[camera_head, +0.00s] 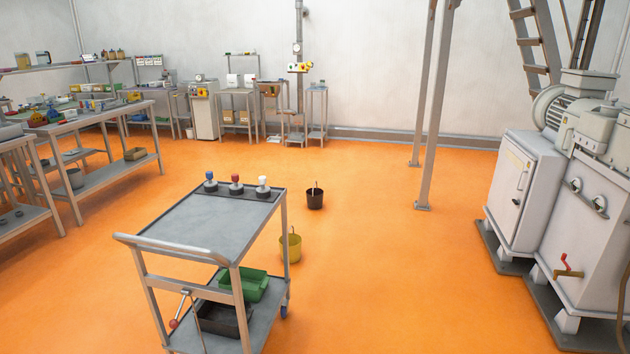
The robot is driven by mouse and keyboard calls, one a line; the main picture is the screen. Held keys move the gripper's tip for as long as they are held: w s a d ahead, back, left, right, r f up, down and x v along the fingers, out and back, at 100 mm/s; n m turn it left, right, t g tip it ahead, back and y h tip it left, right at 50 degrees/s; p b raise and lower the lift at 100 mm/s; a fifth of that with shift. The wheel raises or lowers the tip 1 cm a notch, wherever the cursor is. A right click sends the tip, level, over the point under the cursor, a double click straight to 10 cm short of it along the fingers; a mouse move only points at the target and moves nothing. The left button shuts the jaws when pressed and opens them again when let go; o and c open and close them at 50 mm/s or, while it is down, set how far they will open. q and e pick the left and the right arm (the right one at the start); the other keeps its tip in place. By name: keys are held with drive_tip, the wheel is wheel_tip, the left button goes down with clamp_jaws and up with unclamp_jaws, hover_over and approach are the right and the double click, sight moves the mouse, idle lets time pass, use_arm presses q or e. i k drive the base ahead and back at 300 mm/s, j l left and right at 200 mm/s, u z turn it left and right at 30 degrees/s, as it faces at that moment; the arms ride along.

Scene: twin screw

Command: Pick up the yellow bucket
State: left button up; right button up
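The yellow bucket (291,248) stands upright on the orange floor, just behind and to the right of the grey cart. A cart post partly covers its left side. A thin handle or stick rises above its rim. Neither of my grippers shows in the head view, so nothing can be seen of what they hold.
The grey cart (215,222) stands close in front, with a green bin (246,284) and a dark tray on its lower shelf. A dark bucket (315,198) stands farther back. A large grey machine (524,192) is at right. Open floor (390,270) lies between cart and machine.

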sight(294, 242)
drive_tip(key=i+l+z, duration=0.3)
drive_tip(key=i, duration=0.65)
drive_tip(key=i+z, duration=0.35)
drive_tip(key=i, duration=0.6)
drive_tip(key=i+l+u, duration=0.15)
drive_tip(key=i+u, duration=0.35)
drive_tip(key=i+l+u, duration=0.35)
drive_tip(key=i+u, duration=0.15)
drive_tip(key=i+l+u, duration=0.5)
